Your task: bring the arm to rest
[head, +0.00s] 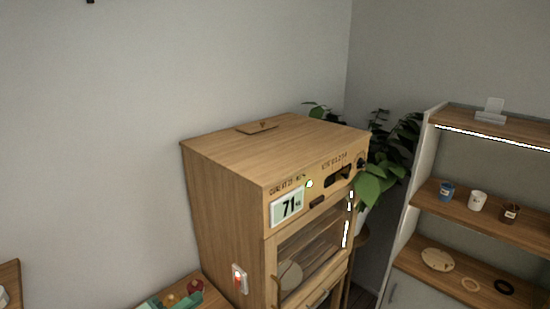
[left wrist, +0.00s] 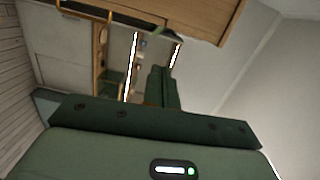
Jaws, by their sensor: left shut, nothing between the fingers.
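My left gripper (left wrist: 162,80) shows in the left wrist view as dark green fingers closed together beyond a wide green palm. The fingers are shut and hold nothing. They point away from the camera toward a wooden frame and lit strips, with no contact visible. I cannot make out the left gripper clearly in the head view. My right gripper is in neither view.
A wooden cabinet (head: 225,185) with a "71" display (head: 287,207) and glass door stands mid-view. A plant (head: 385,165) is behind it. Wall shelves (head: 480,215) at right hold small cups. A low wooden surface (head: 145,303) with small items is at bottom left.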

